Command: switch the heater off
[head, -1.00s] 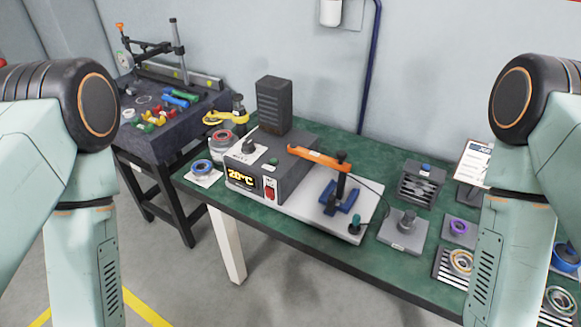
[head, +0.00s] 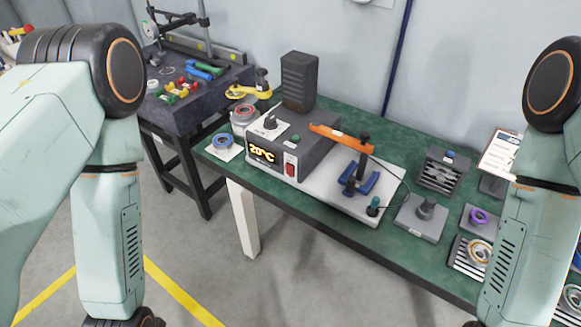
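The heater (head: 283,150) is a dark grey box on the green table. Its front display (head: 262,153) reads 20°C in yellow. A red rocker switch (head: 290,168) sits on the front, right of the display; its position is too small to tell. A dial (head: 270,122) on a white plate is on top. An orange bar (head: 341,137) on a post stands on the light plate at the heater's right. My two arms hang at the left and right sides of the view, apart from the heater. Both grippers are below the frame, out of sight.
The green table (head: 300,208) holds a dark tower (head: 299,80) behind the heater, a blue ring (head: 223,141) at its left, and several fixtures (head: 421,217) at its right. A dark granite bench (head: 185,105) stands at the back left. The floor in front is clear.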

